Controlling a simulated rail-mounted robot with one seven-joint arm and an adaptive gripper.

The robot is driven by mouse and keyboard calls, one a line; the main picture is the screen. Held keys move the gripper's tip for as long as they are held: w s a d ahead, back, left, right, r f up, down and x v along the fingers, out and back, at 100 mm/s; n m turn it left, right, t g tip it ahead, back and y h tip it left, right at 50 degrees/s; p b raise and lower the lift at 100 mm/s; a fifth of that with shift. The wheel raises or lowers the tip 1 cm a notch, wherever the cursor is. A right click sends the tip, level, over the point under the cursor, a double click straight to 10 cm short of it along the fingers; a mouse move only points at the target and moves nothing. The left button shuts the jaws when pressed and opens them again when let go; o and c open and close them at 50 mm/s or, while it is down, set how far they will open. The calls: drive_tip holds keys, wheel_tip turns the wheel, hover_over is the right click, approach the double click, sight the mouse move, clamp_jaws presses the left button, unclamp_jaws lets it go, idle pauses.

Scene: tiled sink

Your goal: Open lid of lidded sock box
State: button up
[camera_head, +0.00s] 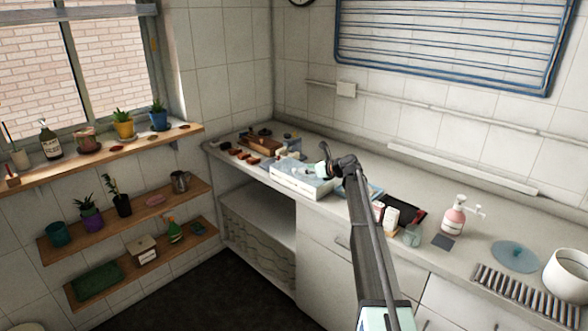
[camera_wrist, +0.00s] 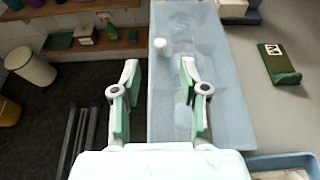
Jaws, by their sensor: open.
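The lidded sock box appears to be the pale box (camera_head: 298,184) with a light blue top, near the counter's corner. In the wrist view its pale blue, see-through lid (camera_wrist: 222,85) looks shut and lies lengthwise below my gripper. A small whitish knob-like piece (camera_wrist: 160,46) is at the lid's left edge, beyond the fingertips. My gripper (camera_wrist: 160,72) is open and empty. Its right finger is over the lid and its left finger is past the lid's left edge, over the floor. In the head view my gripper (camera_head: 325,166) is just above the box, partly covering it.
A dark green packet (camera_wrist: 279,64) lies on the counter right of the box. A blue tray (camera_wrist: 270,164) is close to the lid's near end. Brown items (camera_head: 262,146) crowd the corner. A pink soap bottle (camera_head: 454,217) stands farther right.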

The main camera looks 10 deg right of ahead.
sight(295, 169)
drive_tip(key=p+x, duration=0.2)
drive_tip(key=x, duration=0.6)
drive_tip(key=shift+w+a+f, duration=0.2)
drive_tip(key=shift+w, duration=0.05)
clamp_jaws()
